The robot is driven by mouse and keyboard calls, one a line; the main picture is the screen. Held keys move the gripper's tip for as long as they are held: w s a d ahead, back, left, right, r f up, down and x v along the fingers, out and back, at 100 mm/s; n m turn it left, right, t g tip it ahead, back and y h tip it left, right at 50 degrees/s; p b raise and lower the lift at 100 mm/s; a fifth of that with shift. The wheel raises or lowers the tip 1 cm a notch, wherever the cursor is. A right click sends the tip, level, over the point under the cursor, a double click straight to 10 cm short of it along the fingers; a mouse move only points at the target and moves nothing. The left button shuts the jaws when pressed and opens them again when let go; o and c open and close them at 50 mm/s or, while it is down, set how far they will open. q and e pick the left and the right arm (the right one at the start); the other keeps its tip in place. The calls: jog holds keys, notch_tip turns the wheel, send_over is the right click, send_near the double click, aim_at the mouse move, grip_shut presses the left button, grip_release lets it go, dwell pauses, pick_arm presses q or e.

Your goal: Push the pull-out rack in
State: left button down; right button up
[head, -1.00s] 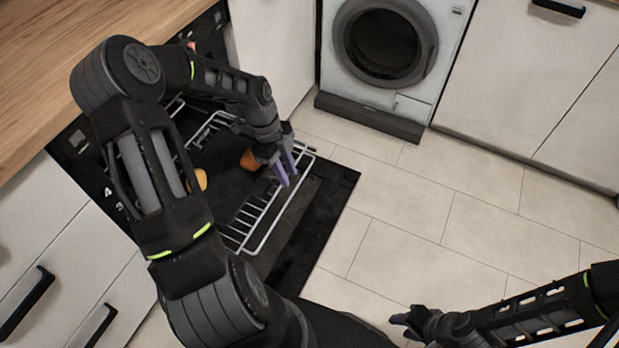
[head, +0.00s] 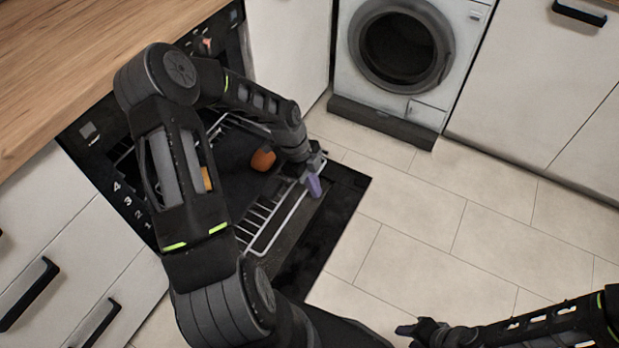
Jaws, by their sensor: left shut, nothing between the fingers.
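The pull-out rack (head: 258,242) is a pale wire rack, drawn out of the oven over its lowered black door. My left arm lies across it and hides part of it. My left gripper (head: 314,187), with purple fingertips, is shut and empty at the rack's front rail, near its far corner. I cannot tell whether the fingertips touch the rail. My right gripper (head: 404,330) is low in the view, over the floor and away from the rack; its finger opening is unclear.
An orange item (head: 263,159) is at the rack, and another orange-yellow one (head: 207,179) is partly hidden by my arm. The open oven door (head: 335,205) reaches over the tiled floor. A washing machine (head: 400,60) stands beyond. The floor (head: 430,225) to the right is clear.

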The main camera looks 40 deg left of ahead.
aim_at(238, 164)
pick_arm(q)
jog(key=a+f, duration=0.1)
jog(key=f, duration=0.1)
jog(key=a+f, duration=0.1)
jog(key=f, duration=0.1)
jog(key=shift+s+a+b, duration=0.15)
jog(key=shift+a+b, duration=0.15)
jog(key=shift+a, duration=0.05)
jog(key=shift+a, duration=0.15)
jog(key=a, duration=0.4)
jog(key=s+a+b, duration=0.1)
jog(key=a, duration=0.7)
jog(key=shift+s+f, duration=0.15)
jog(key=shift+f, duration=0.1)
jog(key=a+b, duration=0.1)
jog(key=a, duration=0.3)
jog(key=s+a+b, duration=0.1)
jog(key=a+b, duration=0.1)
jog(key=a, duration=0.1)
jog(key=a+b, duration=0.2)
jog(key=a, duration=0.2)
jog(key=shift+s+a, duration=0.15)
jog(key=shift+a, duration=0.2)
jog(key=shift+a+r, duration=0.2)
jog(key=shift+a, duration=0.2)
jog(key=shift+d, duration=0.2)
